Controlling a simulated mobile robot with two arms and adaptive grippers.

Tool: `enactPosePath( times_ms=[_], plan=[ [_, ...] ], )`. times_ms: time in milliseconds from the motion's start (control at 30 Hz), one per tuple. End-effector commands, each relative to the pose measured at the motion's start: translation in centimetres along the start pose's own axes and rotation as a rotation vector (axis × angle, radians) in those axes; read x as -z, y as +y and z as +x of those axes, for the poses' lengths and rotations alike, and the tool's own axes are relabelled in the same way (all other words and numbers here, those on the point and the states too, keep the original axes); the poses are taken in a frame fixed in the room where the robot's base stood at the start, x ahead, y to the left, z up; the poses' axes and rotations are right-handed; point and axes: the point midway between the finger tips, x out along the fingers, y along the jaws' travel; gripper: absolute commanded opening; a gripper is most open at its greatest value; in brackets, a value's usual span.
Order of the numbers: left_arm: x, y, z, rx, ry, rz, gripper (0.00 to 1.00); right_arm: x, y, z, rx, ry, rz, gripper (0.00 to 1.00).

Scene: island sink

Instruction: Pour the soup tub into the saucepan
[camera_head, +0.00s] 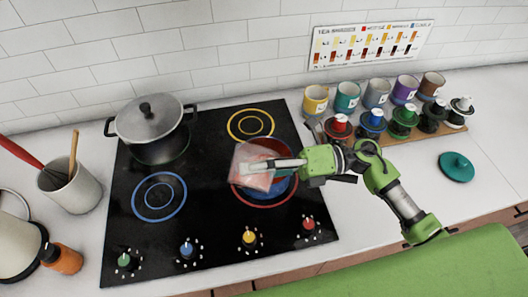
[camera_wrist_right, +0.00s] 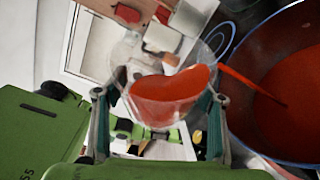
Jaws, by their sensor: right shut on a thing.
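My right gripper (camera_head: 272,164) is shut on the clear soup tub (camera_head: 250,163), which is tilted over the saucepan (camera_head: 284,187) on the red-ringed burner. In the right wrist view, the tub (camera_wrist_right: 165,108) sits between the gripper's fingers with red soup (camera_wrist_right: 170,90) inside. A thin red stream (camera_wrist_right: 250,82) runs from the tub's lip into the blue saucepan (camera_wrist_right: 236,128), where red soup (camera_wrist_right: 285,95) covers the inside. In the head view the tub and gripper hide much of the saucepan. My left gripper is not in view.
A lidded grey pot (camera_head: 152,125) stands on the back left of the black cooktop (camera_head: 205,215). A utensil crock (camera_head: 70,190) is at left. Several cups and lidded jars (camera_head: 404,122) stand at right, near a teal lid (camera_head: 456,167).

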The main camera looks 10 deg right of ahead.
Motion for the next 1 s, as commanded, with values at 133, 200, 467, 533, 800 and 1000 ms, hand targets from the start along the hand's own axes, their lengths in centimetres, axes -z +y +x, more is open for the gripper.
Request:
enactPosePath(
  times_ms=[133, 200, 467, 533, 800, 1000],
  plan=[
    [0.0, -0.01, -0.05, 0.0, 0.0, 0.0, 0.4, -0.05, -0.09, -0.02, -0.007, -0.004, 0.018, 0.42],
    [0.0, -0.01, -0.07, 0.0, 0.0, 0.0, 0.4, -0.07, -0.13, -0.03, -0.011, -0.005, 0.026, 0.42],
    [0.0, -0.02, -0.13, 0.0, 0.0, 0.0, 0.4, -0.07, -0.25, -0.07, -0.022, -0.008, 0.054, 0.42],
    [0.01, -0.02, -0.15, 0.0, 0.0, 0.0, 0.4, -0.08, -0.3, -0.08, -0.025, -0.009, 0.061, 0.42],
    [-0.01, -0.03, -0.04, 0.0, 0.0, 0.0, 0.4, -0.45, -0.36, -0.23, -0.037, -0.013, 0.091, 0.42],
    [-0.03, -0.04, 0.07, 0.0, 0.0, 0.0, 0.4, -0.78, -0.35, -0.36, -0.046, -0.016, 0.112, 0.42]
  ],
)
